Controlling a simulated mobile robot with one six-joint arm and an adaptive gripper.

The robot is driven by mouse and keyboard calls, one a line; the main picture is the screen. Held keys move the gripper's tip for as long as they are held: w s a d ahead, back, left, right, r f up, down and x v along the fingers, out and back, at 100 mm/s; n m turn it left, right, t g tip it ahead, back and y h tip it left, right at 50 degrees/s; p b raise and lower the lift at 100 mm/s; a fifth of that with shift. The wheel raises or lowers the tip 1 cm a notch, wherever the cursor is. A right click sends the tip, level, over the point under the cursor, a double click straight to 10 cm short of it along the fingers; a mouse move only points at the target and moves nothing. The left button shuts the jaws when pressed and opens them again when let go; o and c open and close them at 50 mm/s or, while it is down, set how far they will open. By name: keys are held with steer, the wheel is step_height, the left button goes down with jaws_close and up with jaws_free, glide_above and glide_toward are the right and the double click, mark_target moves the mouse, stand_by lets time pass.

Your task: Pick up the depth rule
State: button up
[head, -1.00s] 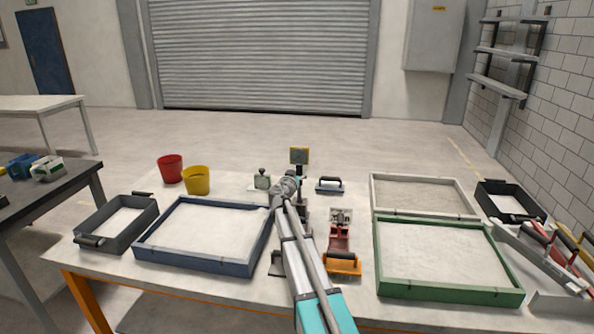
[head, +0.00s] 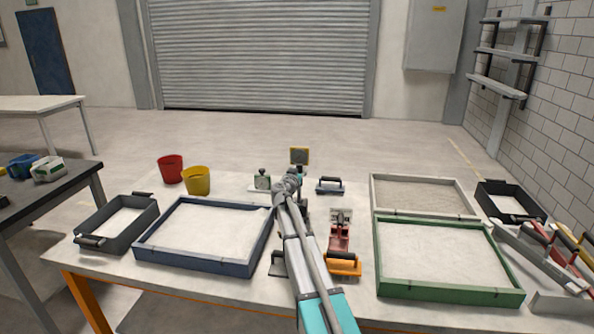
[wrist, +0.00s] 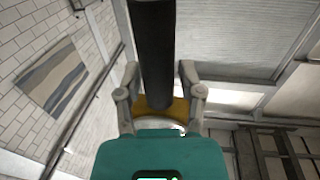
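I cannot pick out the depth rule for sure. A small grey-green block with a dark knob on a flat pale base (head: 262,182) stands left of my arm in the head view and may be it. My gripper (wrist: 160,70) shows in the wrist view with two grey fingers apart. A thick black cylinder (wrist: 155,45) runs between them, with a yellow part (wrist: 178,110) behind its lower end. Whether the fingers press on the cylinder is unclear. In the head view my arm hides most of the gripper, near a yellow-framed panel (head: 300,155).
A blue-rimmed sand tray (head: 175,258) lies left of my arm, a green-rimmed one (head: 450,294) right. A black-handled float (head: 329,186), red tool (head: 340,238) and orange-based tool (head: 344,267) sit between. Red (head: 170,170) and yellow buckets (head: 196,181) stand back left.

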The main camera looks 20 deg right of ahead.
mark_target(299, 147)
steer(key=c, duration=0.4)
steer(key=shift+r, duration=0.1)
step_height(299, 147, up, 10)
steer(key=p, duration=1)
stand_by(0.7)
step_height(299, 147, up, 10)
steer(key=p, duration=1)
